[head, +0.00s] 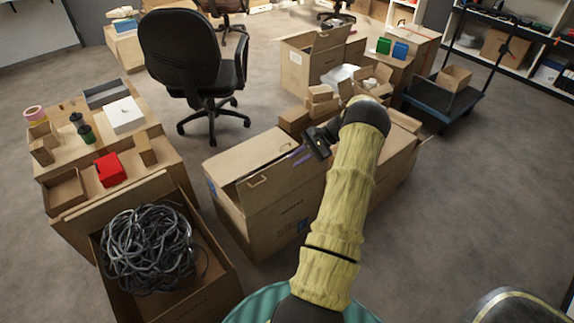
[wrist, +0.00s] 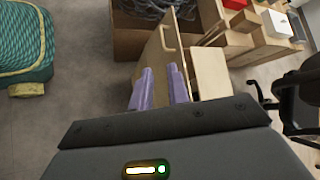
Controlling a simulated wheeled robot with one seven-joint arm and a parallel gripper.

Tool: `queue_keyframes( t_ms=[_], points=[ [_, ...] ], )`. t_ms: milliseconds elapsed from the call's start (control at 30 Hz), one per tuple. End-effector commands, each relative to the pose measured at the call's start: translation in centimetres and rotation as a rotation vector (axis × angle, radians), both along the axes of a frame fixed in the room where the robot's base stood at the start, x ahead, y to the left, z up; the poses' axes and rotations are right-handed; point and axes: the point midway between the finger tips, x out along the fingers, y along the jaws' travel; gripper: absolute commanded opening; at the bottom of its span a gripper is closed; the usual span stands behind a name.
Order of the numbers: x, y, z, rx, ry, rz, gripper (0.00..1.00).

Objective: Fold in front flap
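The brown carton (head: 268,222) stands on the floor in the middle of the head view. A flap with a hand slot (head: 254,184) stands up along its near side; I take it as the front flap, and it shows as a narrow tan panel in the wrist view (wrist: 157,61). A second, broader flap (wrist: 209,72) lies to its right there. My gripper (head: 302,155) is over the carton's right part. Its purple fingers are apart, with a gap between them, near the slotted flap's end. I cannot tell whether they touch it. My arm hides the carton's right end.
An open carton of grey cable (head: 150,250) stands at the lower left, beside a carton table (head: 62,212) with a red box (head: 110,169). A black office chair (head: 196,65) stands behind. More cartons (head: 312,58) stand at the back right.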

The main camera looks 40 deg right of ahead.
Motion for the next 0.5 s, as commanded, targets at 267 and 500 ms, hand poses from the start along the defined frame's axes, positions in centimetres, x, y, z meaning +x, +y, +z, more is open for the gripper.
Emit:
queue_keyframes(
  t_ms=[267,500],
  points=[
    [-0.31,-0.52,0.47,-0.001,0.000,0.001,0.17],
    [0.06,0.14,0.77,-0.015,0.007,0.017,0.00]
  ],
)
